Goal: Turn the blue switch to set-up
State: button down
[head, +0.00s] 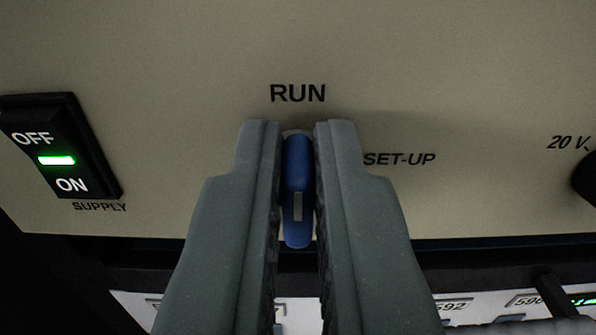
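The blue switch (298,185) is an upright blue knob with a light grey mark on its lower front. It sits on the beige panel, below the printed word RUN (298,93). The label SET-UP (399,159) is printed to its right. My gripper (297,150) has one grey finger on each side of the blue switch. The fingers are close to its sides, with the left finger slightly apart from it and the right one very near or touching. I cannot tell whether they are pressing on it.
A black supply rocker switch (60,150) with a lit green bar is at the left, marked OFF and ON. A dark knob (586,180) by a 20 V label is at the right edge. Below the panel is another unit with white labelled strips (480,305). The panel around RUN is bare.

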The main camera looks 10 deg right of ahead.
jog(key=shift+p, duration=0.35)
jog(key=m, duration=0.6)
jog(key=d+f+m, duration=0.1)
jog(key=m, duration=0.5)
jog(key=f+m, duration=0.1)
jog(key=m, duration=0.4)
jog(key=shift+s+d+m, duration=0.15)
jog(key=shift+d+m, duration=0.05)
jog(key=shift+m, duration=0.2)
jog(key=shift+b, duration=0.3)
jog(key=c, duration=1.5)
grip_release()
jog(key=shift+r, duration=0.1)
jog(key=shift+c, duration=0.2)
jog(key=shift+r, duration=0.1)
